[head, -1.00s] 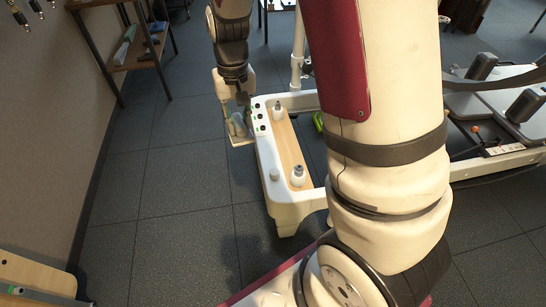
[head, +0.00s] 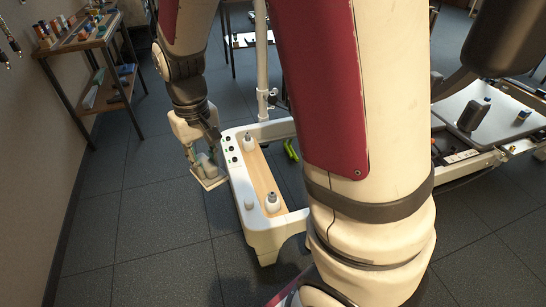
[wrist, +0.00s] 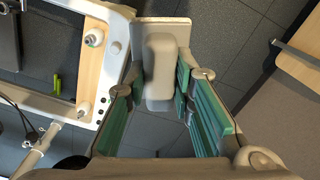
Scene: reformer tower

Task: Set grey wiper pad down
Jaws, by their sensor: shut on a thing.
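The grey wiper pad shows in the wrist view as a pale grey handle block (wrist: 158,72) on a flat, light plate. My gripper (wrist: 160,88) has its teal-lined fingers on both sides of the block and is shut on it. In the head view, my gripper (head: 200,150) points down at the left of the white reformer frame end. The pad's flat plate (head: 209,182) hangs under the fingers, beside the frame, with floor below. The far side of the pad is hidden.
The white frame end (head: 243,205) has a wooden strip with two white knobbed posts. A shelf table (head: 80,42) holding small items stands at the back left along the wall. Dark tiled floor (head: 150,230) is clear at the left. A bright green item (head: 291,150) lies inside the frame.

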